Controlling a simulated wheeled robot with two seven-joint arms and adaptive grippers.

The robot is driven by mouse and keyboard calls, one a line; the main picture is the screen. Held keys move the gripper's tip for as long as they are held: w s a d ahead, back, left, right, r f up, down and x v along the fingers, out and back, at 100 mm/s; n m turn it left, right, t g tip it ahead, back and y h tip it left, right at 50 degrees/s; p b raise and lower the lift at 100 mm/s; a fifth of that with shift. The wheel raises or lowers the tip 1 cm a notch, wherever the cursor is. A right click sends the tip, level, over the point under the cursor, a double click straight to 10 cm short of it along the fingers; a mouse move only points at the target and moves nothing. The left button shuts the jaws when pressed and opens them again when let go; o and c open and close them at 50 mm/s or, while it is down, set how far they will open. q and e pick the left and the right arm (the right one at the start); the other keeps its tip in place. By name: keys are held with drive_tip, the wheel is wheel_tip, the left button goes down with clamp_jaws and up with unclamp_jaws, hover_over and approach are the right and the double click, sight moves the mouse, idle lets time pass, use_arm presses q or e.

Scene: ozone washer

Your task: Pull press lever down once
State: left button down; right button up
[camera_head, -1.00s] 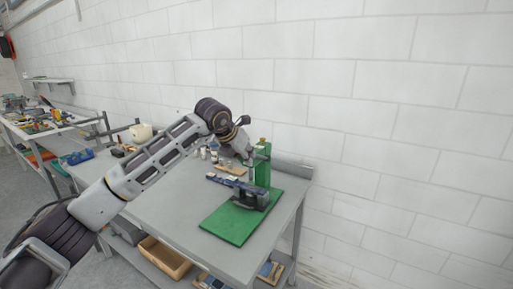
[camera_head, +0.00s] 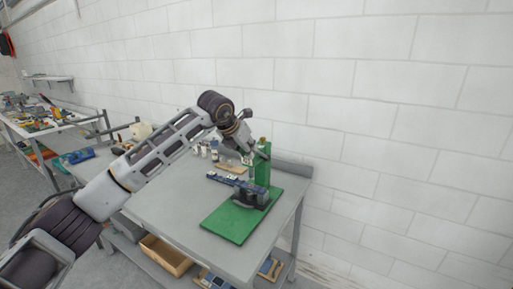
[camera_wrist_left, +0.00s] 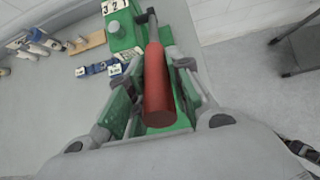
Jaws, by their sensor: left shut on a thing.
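The press is a green column (camera_head: 263,170) on a green base plate (camera_head: 230,224), near the right end of the grey table in the head view. Its lever has a red cylindrical handle (camera_wrist_left: 158,92), seen large in the left wrist view, with a dark metal rod at its far end. My left gripper (camera_head: 257,153) is at the upper part of the press. In the wrist view its fingers (camera_wrist_left: 157,88) lie on both sides of the red handle, shut on it. The handle is hidden in the head view. My right gripper is not shown.
A blue strip (camera_head: 236,187) and a dark block lie at the press. Small bottles (camera_head: 204,151) and a wooden piece (camera_head: 232,167) stand behind on the table (camera_head: 170,205). A white brick wall is close behind.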

use_arm(q)
drive_tip(key=shift+w+d+r+p, duration=0.1)
drive_tip(key=shift+w+r+p, duration=0.2)
drive_tip(key=shift+r, duration=0.35)
drive_tip(key=shift+w+d+r+p, duration=0.15)
drive_tip(key=shift+r+p, duration=0.1)
drive_tip(key=shift+r, duration=0.35)
drive_tip(key=c, duration=1.6)
unclamp_jaws()
drive_tip(key=o, duration=0.3)
drive_tip(key=shift+f, duration=0.25)
drive_tip(key=shift+s, duration=0.1)
drive_tip(key=shift+v, duration=3.4)
